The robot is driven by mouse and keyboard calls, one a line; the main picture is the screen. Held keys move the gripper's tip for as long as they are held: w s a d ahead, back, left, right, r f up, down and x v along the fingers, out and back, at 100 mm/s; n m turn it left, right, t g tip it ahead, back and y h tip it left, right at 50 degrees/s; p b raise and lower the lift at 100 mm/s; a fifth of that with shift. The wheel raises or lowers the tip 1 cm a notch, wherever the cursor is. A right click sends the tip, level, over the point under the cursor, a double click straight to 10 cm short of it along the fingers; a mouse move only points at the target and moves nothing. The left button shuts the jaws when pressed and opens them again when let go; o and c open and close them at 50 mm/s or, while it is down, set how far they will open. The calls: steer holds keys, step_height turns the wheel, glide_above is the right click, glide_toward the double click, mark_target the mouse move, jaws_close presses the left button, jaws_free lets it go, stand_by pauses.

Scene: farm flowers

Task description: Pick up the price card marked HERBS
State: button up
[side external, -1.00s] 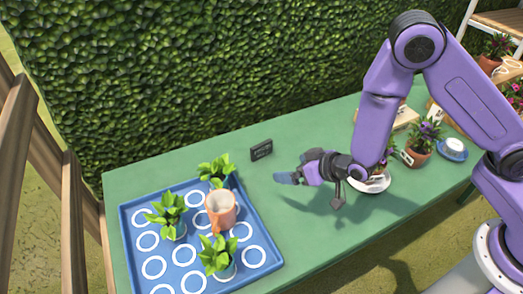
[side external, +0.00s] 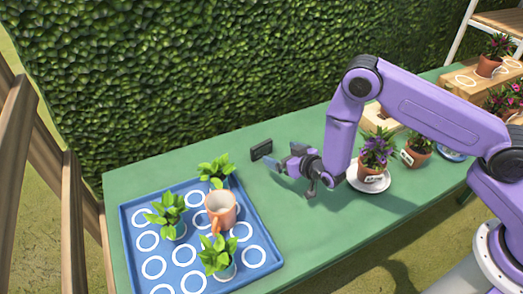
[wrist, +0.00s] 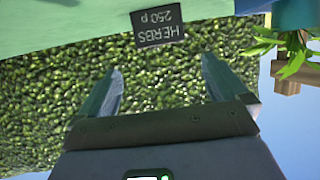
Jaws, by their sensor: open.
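The HERBS price card (side external: 261,149) is a small dark card standing on the green table near its back edge, by the hedge. In the wrist view the card (wrist: 158,26) appears upside down, reading "HERBS 250 p", just beyond the fingertips and roughly centred between them. My gripper (side external: 280,165) is just right of and in front of the card in the side view. Its two fingers are apart and empty in the wrist view (wrist: 162,75). I see no contact with the card.
A potted purple flower (side external: 373,165) on a white saucer (side external: 362,187) stands to the right. The green table (side external: 300,235) is clear in front.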

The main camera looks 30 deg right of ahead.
mark_target(263, 146)
steer(key=shift+x, duration=4.75)
steer(key=shift+f, duration=0.1)
steer(key=c, duration=0.8)
